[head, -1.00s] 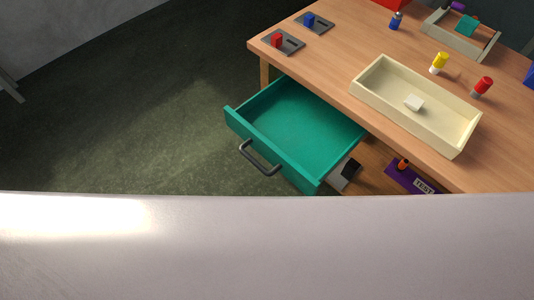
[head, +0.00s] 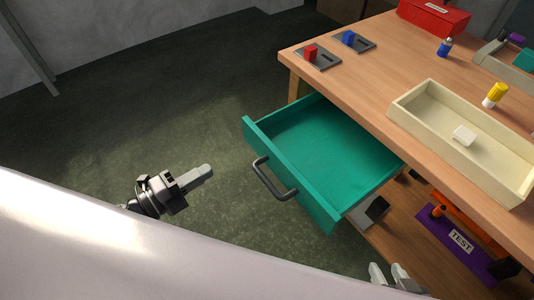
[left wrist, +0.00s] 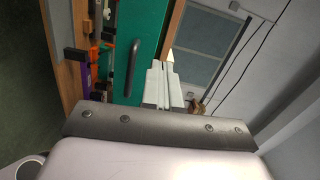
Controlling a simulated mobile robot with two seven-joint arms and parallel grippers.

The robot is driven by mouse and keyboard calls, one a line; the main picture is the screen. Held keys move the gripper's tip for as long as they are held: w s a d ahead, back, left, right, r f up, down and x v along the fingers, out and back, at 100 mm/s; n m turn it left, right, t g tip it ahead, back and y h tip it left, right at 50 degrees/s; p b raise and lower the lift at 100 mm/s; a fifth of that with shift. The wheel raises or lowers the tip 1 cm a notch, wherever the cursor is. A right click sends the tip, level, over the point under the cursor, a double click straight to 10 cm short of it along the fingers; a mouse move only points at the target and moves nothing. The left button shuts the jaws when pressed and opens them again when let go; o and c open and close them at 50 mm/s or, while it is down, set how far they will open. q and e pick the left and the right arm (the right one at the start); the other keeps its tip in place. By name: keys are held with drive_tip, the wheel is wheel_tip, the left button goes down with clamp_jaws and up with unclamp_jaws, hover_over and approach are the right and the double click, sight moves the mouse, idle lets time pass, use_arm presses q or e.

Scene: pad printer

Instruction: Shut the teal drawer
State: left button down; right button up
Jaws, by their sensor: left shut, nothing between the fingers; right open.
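The teal drawer (head: 318,150) is pulled out from under the wooden table, and its inside looks empty. Its dark bar handle (head: 272,180) is on the front panel, which faces the lower left. My left gripper (head: 207,170) is shut and empty, in front of the drawer and left of the handle, with a gap between. In the left wrist view the shut fingers (left wrist: 160,68) show beside the teal front (left wrist: 148,25) and handle (left wrist: 133,66). My right gripper (head: 390,272) is open at the bottom edge, below the drawer's right corner, and partly cut off.
The wooden table (head: 375,75) carries a cream tray (head: 410,105) with a white block, red and blue blocks on grey plates, and small bottles. A lower shelf holds a purple TEST plate (head: 450,238). Open floor (head: 150,120) lies left of the drawer.

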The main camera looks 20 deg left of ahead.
use_arm(q)
drive_tip(key=m, duration=0.1)
approach(263, 142)
drive_tip(key=shift+g+h, duration=0.3)
drive_tip(key=x, duration=0.7)
drive_tip(key=shift+w+a, duration=0.1)
drive_tip(key=shift+a, duration=0.15)
drive_tip(key=shift+w, duration=0.1)
